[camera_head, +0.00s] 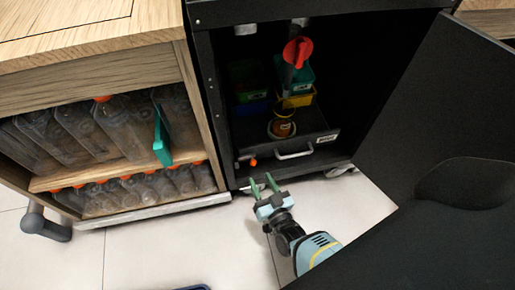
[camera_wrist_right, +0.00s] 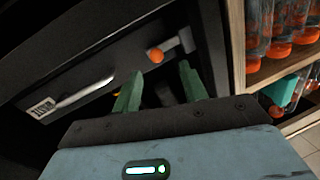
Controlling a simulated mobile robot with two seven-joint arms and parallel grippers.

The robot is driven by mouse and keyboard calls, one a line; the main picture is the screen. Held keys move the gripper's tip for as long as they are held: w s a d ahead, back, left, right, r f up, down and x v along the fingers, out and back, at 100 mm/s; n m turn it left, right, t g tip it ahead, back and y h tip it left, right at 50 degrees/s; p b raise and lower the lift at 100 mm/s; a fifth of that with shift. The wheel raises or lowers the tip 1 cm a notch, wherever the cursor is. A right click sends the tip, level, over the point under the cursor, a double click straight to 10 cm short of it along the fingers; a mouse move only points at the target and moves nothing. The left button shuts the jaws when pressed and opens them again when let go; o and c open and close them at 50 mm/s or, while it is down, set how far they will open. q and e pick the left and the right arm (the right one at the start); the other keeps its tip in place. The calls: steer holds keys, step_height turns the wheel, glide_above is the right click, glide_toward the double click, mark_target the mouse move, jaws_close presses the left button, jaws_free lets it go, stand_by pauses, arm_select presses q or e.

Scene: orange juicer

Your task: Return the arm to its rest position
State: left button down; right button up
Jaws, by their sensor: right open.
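My right gripper (camera_head: 265,185) is in front of the open black cabinet (camera_head: 222,110), low near its bottom edge. Its green fingers are apart with nothing between them. In the right wrist view the fingers (camera_wrist_right: 160,90) point at the cabinet's lower front, near a small orange knob (camera_wrist_right: 156,56). The orange knob also shows in the head view (camera_head: 253,162), just beyond the fingertips, and I see no grip on it. My left gripper does not show in either view.
The cabinet holds a drawer with a silver handle (camera_head: 294,153), a red tap-like part (camera_head: 297,52) and coloured bins (camera_head: 297,98). Its open black door (camera_head: 440,110) stands on the right. A wooden shelf (camera_head: 90,45) with several bottles stands left.

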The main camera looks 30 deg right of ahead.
steer(key=shift+s, duration=0.7)
steer(key=shift+r, duration=0.1)
